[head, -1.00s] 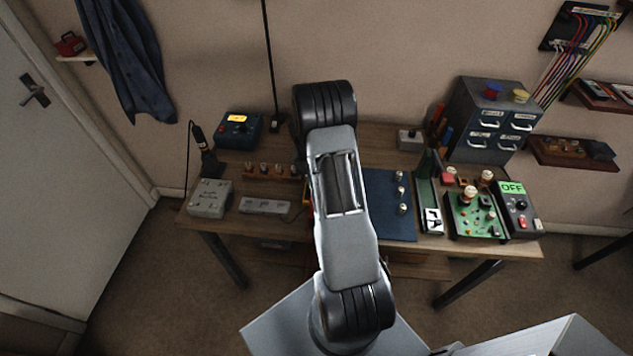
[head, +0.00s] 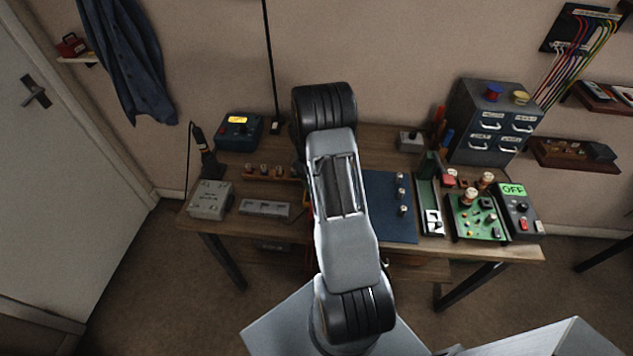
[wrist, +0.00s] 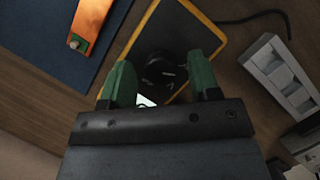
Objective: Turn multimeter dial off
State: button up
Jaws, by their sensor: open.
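The multimeter (wrist: 205,42), a dark body with a yellow-orange edge, lies on the wooden bench in the wrist view. Its round black dial (wrist: 158,66) shows between the two green fingertips of my gripper (wrist: 162,78). The fingers stand apart, one on each side of the dial; I cannot tell whether they touch it. A bright patch, perhaps the display (wrist: 146,101), is partly hidden by my gripper. The dial's pointer setting is not readable. In the head view my arm covers the gripper and most of the multimeter.
A blue mat (wrist: 45,35) with an orange object (wrist: 88,22) lies left of the multimeter in the wrist view. A pale power strip (wrist: 280,75) and a dark cable are at right. In the head view, a green circuit board (head: 478,217) and a box reading OFF (head: 520,212) stand right.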

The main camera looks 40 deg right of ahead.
jog(key=b+v, duration=0.1)
jog(key=v, duration=1.3)
jog(key=shift+b, duration=0.3)
jog(key=shift+f, duration=0.15)
jog(key=s+a+r+t, duration=0.4)
jog(key=s+a, duration=0.5)
jog(key=a, duration=0.1)
jog(key=s+a+r+t, duration=0.4)
jog(key=s+a+r, duration=0.1)
jog(key=s+a, duration=0.4)
jog(key=shift+a+t, duration=0.3)
jog(key=shift+a, duration=0.3)
